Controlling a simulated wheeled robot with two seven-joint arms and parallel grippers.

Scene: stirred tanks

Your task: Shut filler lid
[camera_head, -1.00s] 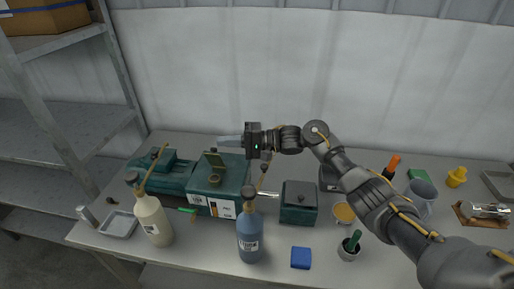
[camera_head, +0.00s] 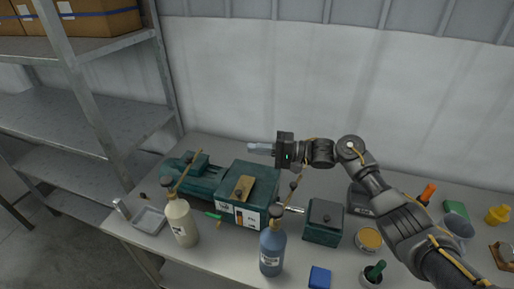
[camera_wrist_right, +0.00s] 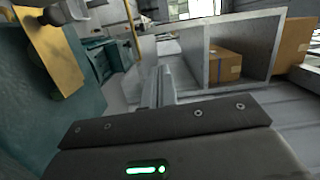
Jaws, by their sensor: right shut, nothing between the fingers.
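The filler lid (camera_head: 242,188) is a tan, brass-coloured plate on top of the dark green tank (camera_head: 262,178). My right gripper (camera_head: 261,148) is shut and empty, above and behind the tank, pointing left. Its fingers also show in the right wrist view (camera_wrist_right: 159,88). My left gripper is not in view.
A cream bottle (camera_head: 182,222) and a blue bottle (camera_head: 272,250) stand in front of the tank. A small green lidded box (camera_head: 323,222) stands to its right. A grey tray (camera_head: 150,220) lies at left. A metal shelf (camera_head: 95,110) stands beyond the table's left end.

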